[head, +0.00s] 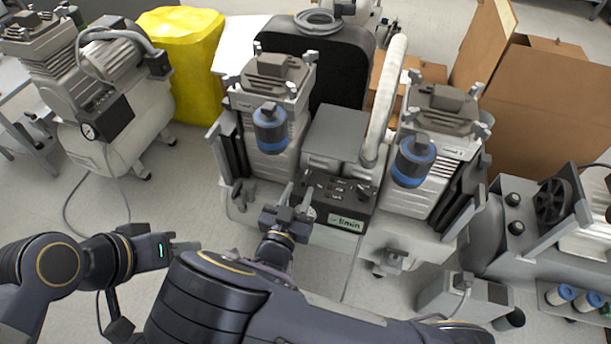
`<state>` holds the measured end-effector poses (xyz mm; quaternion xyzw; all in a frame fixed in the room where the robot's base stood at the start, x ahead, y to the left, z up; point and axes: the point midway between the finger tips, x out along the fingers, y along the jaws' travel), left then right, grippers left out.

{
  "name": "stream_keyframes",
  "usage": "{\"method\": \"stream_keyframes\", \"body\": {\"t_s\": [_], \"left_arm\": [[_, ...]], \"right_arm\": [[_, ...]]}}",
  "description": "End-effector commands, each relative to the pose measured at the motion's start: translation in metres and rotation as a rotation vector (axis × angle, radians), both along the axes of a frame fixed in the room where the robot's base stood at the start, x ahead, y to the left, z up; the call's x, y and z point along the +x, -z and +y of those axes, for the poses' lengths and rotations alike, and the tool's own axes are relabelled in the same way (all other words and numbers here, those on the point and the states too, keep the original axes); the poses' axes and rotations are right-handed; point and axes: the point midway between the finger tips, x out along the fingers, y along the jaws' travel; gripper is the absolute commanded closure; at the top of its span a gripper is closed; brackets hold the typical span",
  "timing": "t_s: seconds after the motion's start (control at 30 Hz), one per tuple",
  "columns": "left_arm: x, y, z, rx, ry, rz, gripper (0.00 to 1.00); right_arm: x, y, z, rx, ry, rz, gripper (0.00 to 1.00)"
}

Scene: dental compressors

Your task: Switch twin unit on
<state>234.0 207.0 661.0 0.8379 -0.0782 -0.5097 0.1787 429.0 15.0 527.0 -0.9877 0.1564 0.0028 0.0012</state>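The twin unit is a double compressor with two grey ribbed motor heads (265,90) (437,115), each with a blue-banded filter in front. Between them is a grey box with a dark control panel (340,197) carrying small knobs or switches and a "1/min" label. The state of its switch is too small to tell. My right gripper (298,197) is at the left end of this panel, its two fingers apart, with nothing seen between them. Whether it touches the panel is unclear. My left gripper (187,246) is left of the unit, over open floor, clear of everything; its finger gap is not clear.
Another compressor (105,100) stands at the left, with a yellow bag or bin (182,60) beside it. Cardboard boxes (550,100) stand at the back right. A grey machine (530,235) is at the right edge. Floor at the left front is free.

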Motion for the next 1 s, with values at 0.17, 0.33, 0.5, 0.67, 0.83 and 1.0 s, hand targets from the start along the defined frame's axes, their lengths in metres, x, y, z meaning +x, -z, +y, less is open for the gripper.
{"method": "stream_keyframes", "body": {"t_s": [0.17,0.33,0.5,0.67,0.83,1.0], "left_arm": [[0.000,0.006,0.000,0.000,0.000,0.000,0.64],[0.000,0.014,0.000,0.000,0.000,0.000,0.64],[0.000,0.019,0.000,0.000,0.000,0.000,0.64],[0.000,0.020,0.000,0.000,0.000,0.000,0.64],[0.000,0.020,0.000,0.000,0.000,0.000,0.64],[0.000,0.020,0.000,0.000,0.000,0.000,0.64]], "right_arm": [[0.017,0.001,-0.006,-0.004,0.004,-0.010,0.66],[0.044,0.002,-0.015,-0.004,0.004,-0.008,0.66],[0.065,0.001,-0.021,-0.003,0.001,-0.006,0.66],[0.073,0.000,-0.024,-0.004,0.001,-0.006,0.66],[0.073,0.000,-0.024,-0.004,0.000,-0.005,0.66],[0.073,0.000,-0.024,-0.004,0.000,-0.005,0.81]]}}
